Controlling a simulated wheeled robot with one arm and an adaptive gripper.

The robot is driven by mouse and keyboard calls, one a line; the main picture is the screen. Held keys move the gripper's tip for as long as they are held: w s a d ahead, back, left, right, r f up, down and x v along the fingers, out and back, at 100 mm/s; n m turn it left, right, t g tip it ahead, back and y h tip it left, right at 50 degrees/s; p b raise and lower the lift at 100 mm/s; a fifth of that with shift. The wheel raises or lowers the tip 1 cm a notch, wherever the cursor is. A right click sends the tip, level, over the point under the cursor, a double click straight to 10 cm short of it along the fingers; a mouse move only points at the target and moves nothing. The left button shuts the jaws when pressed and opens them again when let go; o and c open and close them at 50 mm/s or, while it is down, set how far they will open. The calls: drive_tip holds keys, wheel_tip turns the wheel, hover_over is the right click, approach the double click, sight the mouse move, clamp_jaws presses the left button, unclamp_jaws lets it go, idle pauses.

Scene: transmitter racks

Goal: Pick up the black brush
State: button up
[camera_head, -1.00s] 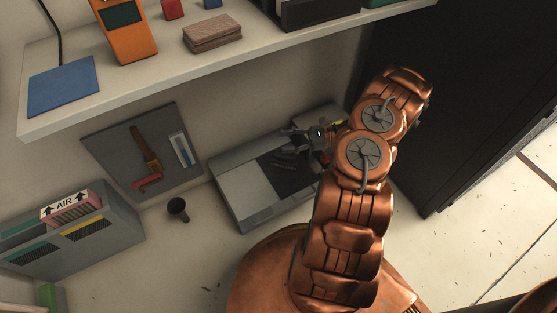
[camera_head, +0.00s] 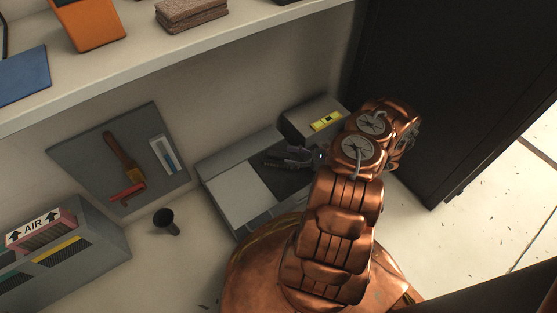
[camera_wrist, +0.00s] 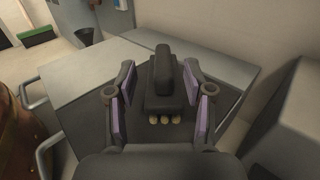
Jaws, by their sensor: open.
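The black brush (camera_wrist: 163,98) lies on a dark mat in the wrist view, with a raised dark handle and pale bristle tufts at its near end. I cannot tell how far the fingertips are above the mat. In the head view my gripper (camera_head: 282,157) is over the dark mat on a grey bench unit, and the brush cannot be made out from it.
A grey box with a yellow item (camera_head: 326,121) stands behind the gripper. A grey board (camera_head: 80,160) holds a brown paintbrush (camera_head: 122,155) and a red-handled tool. A black cup (camera_head: 166,221) stands left of the unit. A shelf (camera_head: 190,55) overhangs behind; a dark cabinet (camera_head: 450,100) is right.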

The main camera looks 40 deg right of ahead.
sight(279, 154)
drive_tip(key=b+x, duration=0.1)
drive_tip(key=x, duration=0.1)
drive_tip(key=b+x, duration=0.1)
drive_tip(key=shift+w+a+f, duration=0.15)
drive_tip(key=shift+w+f, duration=0.1)
drive_tip(key=shift+w, duration=0.2)
drive_tip(key=shift+w+a+r+b, duration=0.1)
drive_tip(key=shift+w+a+b, duration=0.25)
drive_tip(key=shift+w+b, duration=0.1)
drive_tip(key=shift+c, duration=0.2)
clamp_jaws()
